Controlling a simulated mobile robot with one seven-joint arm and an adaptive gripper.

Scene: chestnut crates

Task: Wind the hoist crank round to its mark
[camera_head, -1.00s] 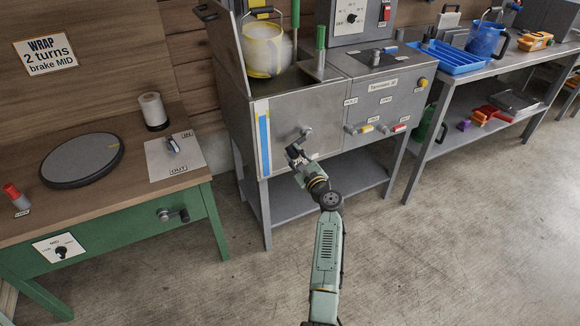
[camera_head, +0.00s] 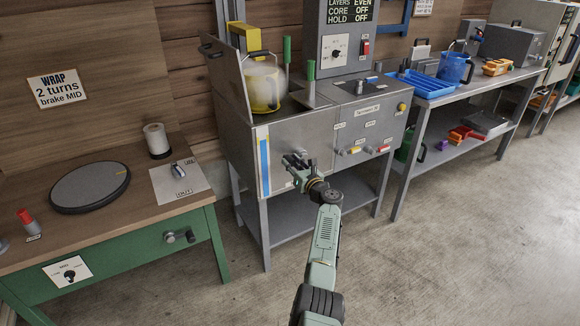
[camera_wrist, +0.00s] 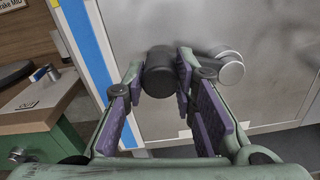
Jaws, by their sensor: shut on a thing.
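My gripper (camera_head: 291,162) is shut on this knob, in front of the cabinet's face. The crank's arm between knob and round end is partly hidden by my right finger. I cannot make out the crank's mark in these views.
A green bench (camera_head: 127,240) with a round dark disc (camera_head: 90,187) stands to the left. Yellow and red levers (camera_head: 378,149) stick out of the cabinet's front to the right. A table with a blue tray (camera_head: 425,84) stands further right. The concrete floor in front is clear.

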